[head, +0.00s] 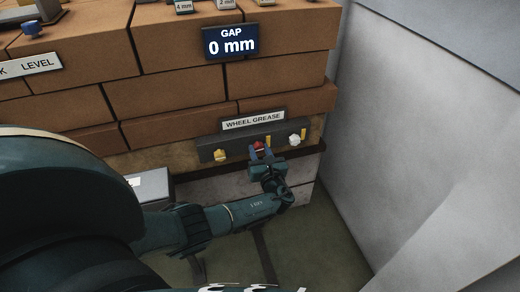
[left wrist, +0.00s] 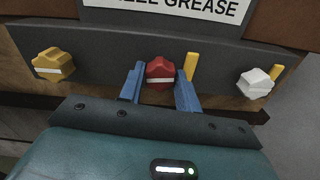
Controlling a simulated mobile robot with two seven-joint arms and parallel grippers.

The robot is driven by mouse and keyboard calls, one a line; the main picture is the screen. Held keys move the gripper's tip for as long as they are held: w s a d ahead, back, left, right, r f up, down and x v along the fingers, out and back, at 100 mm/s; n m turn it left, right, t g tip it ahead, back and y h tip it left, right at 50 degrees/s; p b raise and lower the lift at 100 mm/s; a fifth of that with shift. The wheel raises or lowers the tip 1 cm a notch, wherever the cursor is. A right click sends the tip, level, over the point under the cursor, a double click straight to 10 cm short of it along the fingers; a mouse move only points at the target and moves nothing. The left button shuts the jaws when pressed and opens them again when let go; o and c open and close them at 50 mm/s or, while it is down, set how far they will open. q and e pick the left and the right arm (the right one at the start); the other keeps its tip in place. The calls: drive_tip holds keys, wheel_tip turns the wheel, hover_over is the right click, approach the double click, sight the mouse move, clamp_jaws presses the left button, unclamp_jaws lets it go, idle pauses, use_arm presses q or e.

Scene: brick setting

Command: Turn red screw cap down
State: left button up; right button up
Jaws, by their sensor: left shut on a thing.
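The red screw cap (head: 258,145) sits in the middle of a dark panel (head: 212,148) under the WHEEL GREASE sign, low on the brick wall. It also shows in the left wrist view (left wrist: 160,70), with a pale line across its face that looks about level. My left gripper (head: 260,152) reaches it from the front. Its blue fingers stand on the left and right sides of the cap, shut on it. A yellow pointer (left wrist: 190,66) stands upright just right of the red cap, behind the right finger. My right gripper is not in view.
A yellow cap (head: 220,155) is left of the red one and a white cap (head: 294,139) is right, with a yellow pointer beside it. A ledge runs below the panel. A GAP 0 mm display (head: 231,41) hangs above. A grey wall (head: 420,130) bounds the right.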

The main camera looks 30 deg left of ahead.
use_arm(q)
drive_tip(key=shift+m, duration=0.5)
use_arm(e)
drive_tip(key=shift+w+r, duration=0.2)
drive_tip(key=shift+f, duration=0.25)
use_arm(q)
drive_tip(key=o, duration=0.8)
drive_tip(key=shift+o, duration=0.7)
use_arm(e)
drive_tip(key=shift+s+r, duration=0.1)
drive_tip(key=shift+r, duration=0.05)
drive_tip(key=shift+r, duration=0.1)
use_arm(q)
drive_tip(key=p+v, duration=0.2)
drive_tip(key=v, duration=1.1)
drive_tip(key=shift+d+p, duration=0.15)
drive_tip(key=shift+p, duration=0.25)
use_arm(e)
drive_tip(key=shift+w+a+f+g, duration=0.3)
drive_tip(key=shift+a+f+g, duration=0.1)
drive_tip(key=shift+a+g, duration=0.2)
